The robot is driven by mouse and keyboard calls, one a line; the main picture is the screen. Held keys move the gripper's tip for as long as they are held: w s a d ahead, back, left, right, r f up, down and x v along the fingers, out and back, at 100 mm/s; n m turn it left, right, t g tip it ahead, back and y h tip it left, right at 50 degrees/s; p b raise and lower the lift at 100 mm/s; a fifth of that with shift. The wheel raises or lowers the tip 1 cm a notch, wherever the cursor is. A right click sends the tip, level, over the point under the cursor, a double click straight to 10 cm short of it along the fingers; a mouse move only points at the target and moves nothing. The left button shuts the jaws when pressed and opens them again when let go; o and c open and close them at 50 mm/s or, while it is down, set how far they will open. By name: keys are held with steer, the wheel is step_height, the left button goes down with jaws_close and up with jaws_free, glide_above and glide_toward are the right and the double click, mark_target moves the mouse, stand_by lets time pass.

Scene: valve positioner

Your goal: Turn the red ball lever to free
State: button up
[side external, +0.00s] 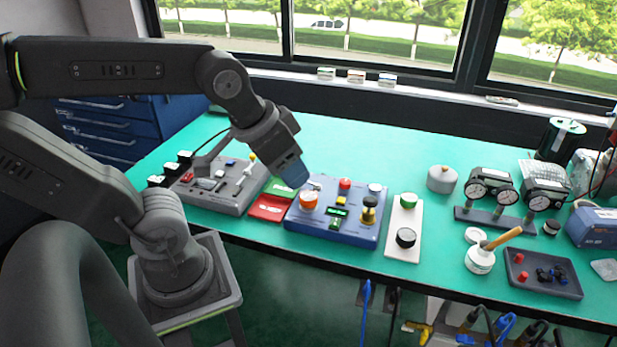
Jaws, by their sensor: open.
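My gripper (292,172), with blue fingertips, points down over the back left part of the blue control box (333,232). It holds nothing that I can see. I cannot pick out a lever with a red ball for certain. The blue box carries a red round knob (345,184), an orange knob (308,199) and a yellow and black knob (369,206). A grey panel (232,206) left of it has a slim lever with a pale yellow tip (252,158). My gripper may hide part of the blue box's back edge.
A red and green block (268,207) lies between the two panels. Right of the blue box stand a white plate (403,228) with green and black buttons, two gauge units (490,190), a brush in a white pot (481,262) and a dark tray (543,290). The back middle of the green table is clear.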

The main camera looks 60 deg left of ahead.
steer(key=w+a+f+n+g, duration=0.2)
steer(key=w+a+f+n, duration=0.1)
steer(key=w+a+n, duration=0.65)
steer(key=w+a+f+n+g, duration=0.25)
steer(key=w+a+n, duration=0.35)
steer(key=a, duration=0.6)
steer(key=w+a+f+n+g, duration=0.15)
steer(key=a+f+n, duration=0.25)
steer(key=a+f, duration=0.45)
steer(key=f, duration=1.2)
steer(key=shift+w+a+f, duration=0.15)
steer(key=shift+w+a, duration=0.1)
steer(key=shift+w, duration=0.05)
steer(key=shift+c, duration=0.2)
jaws_close()
